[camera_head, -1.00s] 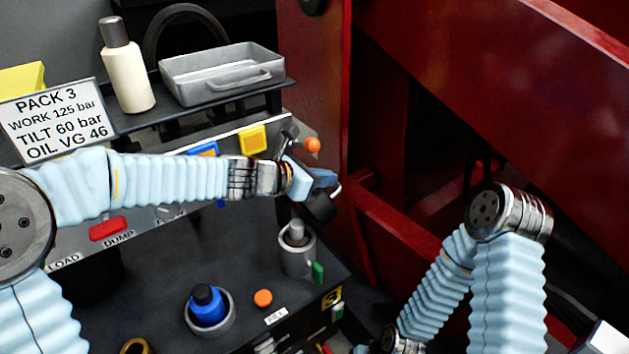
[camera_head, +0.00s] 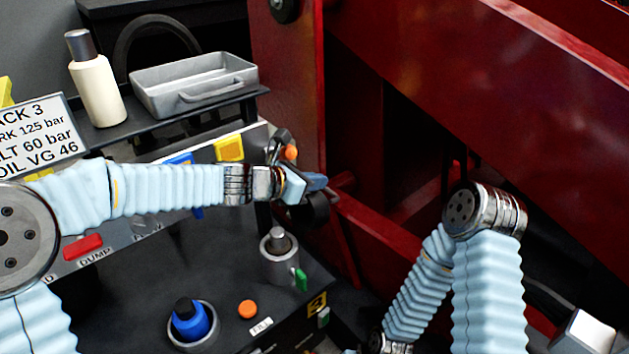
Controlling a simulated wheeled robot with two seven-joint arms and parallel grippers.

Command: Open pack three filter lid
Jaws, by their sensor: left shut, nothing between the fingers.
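The pack 3 sign (camera_head: 30,138) stands at the left, partly cut off. On the dark bench (camera_head: 130,300) below it, a grey cylinder with a knobbed top (camera_head: 280,256) and a green lever stands upright. A blue cap (camera_head: 188,322) sits in a grey ring at the front. I cannot tell which part is the filter lid; none of these tops looks lifted. My left gripper (camera_head: 318,184) is shut and empty, above and right of the grey cylinder and apart from it. A dark round part (camera_head: 315,210) shows just below it.
A shelf behind holds a cream bottle (camera_head: 97,85) and a grey tray (camera_head: 195,83). An orange button (camera_head: 247,309) sits on the bench. A control panel with a red switch (camera_head: 83,247) runs behind my left arm. A large red frame (camera_head: 480,90) fills the right.

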